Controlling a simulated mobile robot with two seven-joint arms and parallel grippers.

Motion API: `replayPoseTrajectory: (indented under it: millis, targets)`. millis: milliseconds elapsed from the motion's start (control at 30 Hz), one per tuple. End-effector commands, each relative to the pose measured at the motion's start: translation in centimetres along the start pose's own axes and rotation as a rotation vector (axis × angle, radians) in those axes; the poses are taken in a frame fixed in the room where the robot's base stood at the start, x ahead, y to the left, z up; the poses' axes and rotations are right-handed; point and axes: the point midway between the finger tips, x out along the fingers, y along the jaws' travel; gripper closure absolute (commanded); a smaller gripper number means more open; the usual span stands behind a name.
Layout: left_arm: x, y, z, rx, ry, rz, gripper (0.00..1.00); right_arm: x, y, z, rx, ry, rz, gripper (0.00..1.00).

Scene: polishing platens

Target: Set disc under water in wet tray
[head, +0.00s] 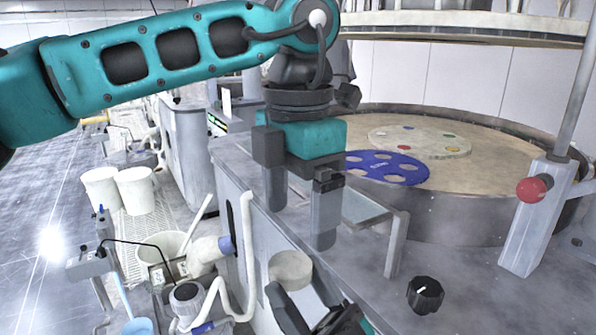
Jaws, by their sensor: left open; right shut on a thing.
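A pale round disc (290,268) shows at the bottom middle, over the grey machine edge. My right gripper (308,302) reaches up from the bottom edge, with its dark fingers just below the disc. It is shut on the disc, though the contact is partly hidden. My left gripper (300,226) hangs fingers down above and slightly right of the disc, open and empty between its two grey fingers. I cannot make out a wet tray or a water surface for certain.
A large round platen (480,180) carries a blue holed carrier (388,168) and a pale plate with coloured dots (420,141). A metal bracket (396,245), black knob (426,294) and red-knobbed post (530,225) stand at right. White buckets (136,192) and hoses (247,250) are at left.

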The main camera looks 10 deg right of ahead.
Motion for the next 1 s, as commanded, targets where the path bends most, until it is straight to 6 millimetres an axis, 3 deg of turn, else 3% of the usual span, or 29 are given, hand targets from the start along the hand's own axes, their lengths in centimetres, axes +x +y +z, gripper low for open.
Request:
replayPoseTrajectory:
  millis: [200,400,800,1000]
  targets:
    - [4.1,-0.1,-0.1,0.002,0.002,-0.003,0.11,0.0,0.0,0.0,0.000,0.001,0.000,0.73]
    - [6.2,0.0,0.0,0.001,-0.001,-0.002,0.11,0.0,0.0,-0.1,0.000,0.001,0.000,0.73]
    - [6.8,-0.1,0.0,0.001,-0.001,-0.002,0.12,0.0,0.0,0.0,0.000,0.001,0.000,0.73]
    - [6.8,-0.1,0.0,0.001,-0.001,-0.002,0.31,0.0,0.0,0.0,0.000,0.001,0.000,0.73]
